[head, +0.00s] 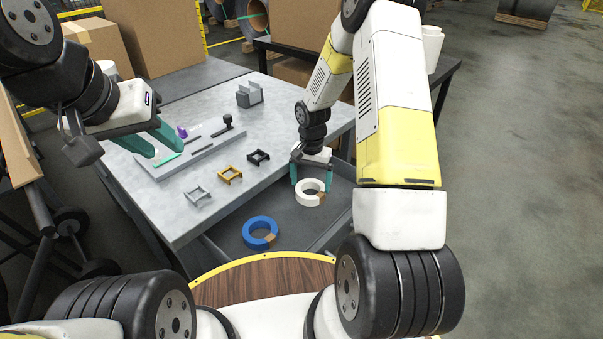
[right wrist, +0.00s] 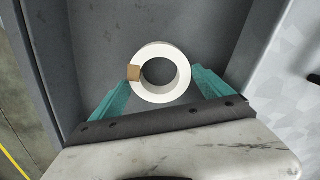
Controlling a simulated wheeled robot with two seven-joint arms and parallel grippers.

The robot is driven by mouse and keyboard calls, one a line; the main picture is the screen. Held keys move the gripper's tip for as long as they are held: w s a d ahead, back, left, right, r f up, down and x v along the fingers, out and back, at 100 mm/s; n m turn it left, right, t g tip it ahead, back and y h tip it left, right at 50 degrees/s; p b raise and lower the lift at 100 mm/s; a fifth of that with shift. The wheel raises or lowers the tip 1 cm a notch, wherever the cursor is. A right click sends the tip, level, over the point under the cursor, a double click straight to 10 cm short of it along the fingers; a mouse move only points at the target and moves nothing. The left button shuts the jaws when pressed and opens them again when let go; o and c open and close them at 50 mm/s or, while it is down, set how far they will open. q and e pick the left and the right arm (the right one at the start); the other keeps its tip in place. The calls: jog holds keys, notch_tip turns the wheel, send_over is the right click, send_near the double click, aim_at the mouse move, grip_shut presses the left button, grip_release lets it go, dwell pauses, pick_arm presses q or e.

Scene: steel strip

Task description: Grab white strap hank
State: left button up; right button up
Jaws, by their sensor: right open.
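The white strap hank (head: 310,192) is a ring with a tan tab, lying in a dark grey tray (head: 285,212) below the table's front edge. It also shows in the right wrist view (right wrist: 160,73), with its tan tab on the left side. My right gripper (head: 310,185) is open, pointing down over the hank, with one teal finger at each side of it. In the right wrist view the fingers (right wrist: 160,90) stand apart at the ring's near side, and I see no grip on it. My left gripper (head: 162,147) is open over the table's left part.
A blue hank (head: 260,232) lies left of the white one in the tray. The grey table (head: 222,190) holds a grey plate (head: 190,150), silver (head: 198,195), gold (head: 229,174) and black (head: 258,157) brackets, and a grey block (head: 249,95). Cardboard boxes (head: 160,35) stand behind.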

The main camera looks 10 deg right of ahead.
notch_tip(320, 180, down, 2)
jog(key=shift+f, duration=0.25)
jog(key=c, duration=1.2)
jog(key=shift+r, duration=0.15)
